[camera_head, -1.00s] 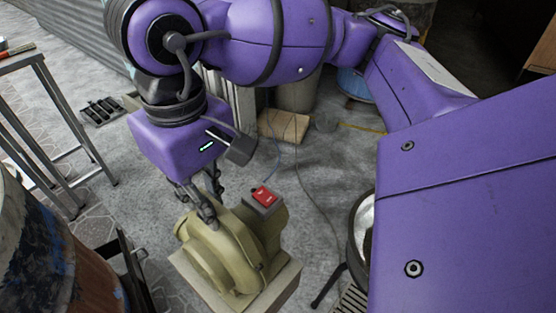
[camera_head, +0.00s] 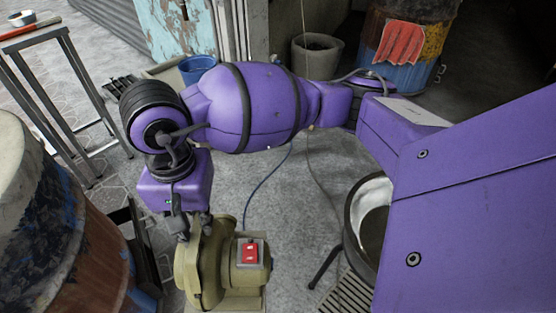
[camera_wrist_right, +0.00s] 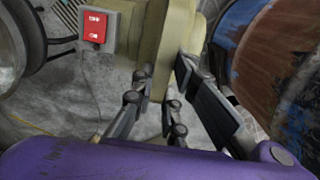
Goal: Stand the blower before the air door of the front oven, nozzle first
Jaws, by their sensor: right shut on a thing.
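The blower (camera_head: 205,268) is olive with a rounded housing, a motor at its right and a red switch (camera_head: 249,252). It stands upright over a pale block at the bottom of the head view; I cannot tell whether it touches the floor. My right gripper (camera_head: 196,226) is shut on the top of the housing. The right wrist view shows the fingers (camera_wrist_right: 163,85) either side of the blower's edge (camera_wrist_right: 156,42). A rusty, blue-painted barrel (camera_head: 62,235), likely the front oven, stands close on the left. Its air door and the nozzle are not clearly visible. My left gripper is out of view.
A dark metal frame (camera_head: 140,245) stands between barrel and blower. A metal stand (camera_head: 50,90) is at the far left. A round pan (camera_head: 368,222) and floor grate (camera_head: 345,295) lie to the right. A cable trails over open floor.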

